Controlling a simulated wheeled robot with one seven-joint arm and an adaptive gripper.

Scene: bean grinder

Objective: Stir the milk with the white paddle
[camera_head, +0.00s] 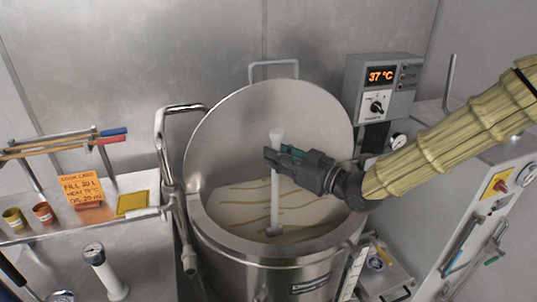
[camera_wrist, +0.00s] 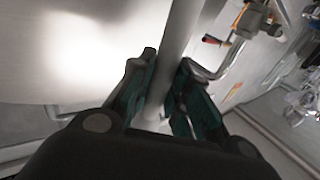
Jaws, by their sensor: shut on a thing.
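The white paddle (camera_head: 275,190) stands nearly upright in the steel vat, its lower end at the milk. The milk (camera_head: 310,212) is cream-coloured with several brownish streaks. My gripper (camera_head: 275,158) reaches in from the right over the vat and is shut on the upper part of the paddle's shaft. In the wrist view the pale shaft (camera_wrist: 178,45) runs between the two dark green finger pads (camera_wrist: 160,95). How deep the paddle reaches below the milk surface is hidden.
The vat's round lid (camera_head: 230,130) stands open behind the milk; the vat rim (camera_head: 225,235) surrounds the paddle. A bent steel pipe (camera_head: 165,150) is at the left. A control box (camera_head: 380,85) reads 37 °C. A shelf at left holds an orange card (camera_head: 82,188) and small cups (camera_head: 43,212).

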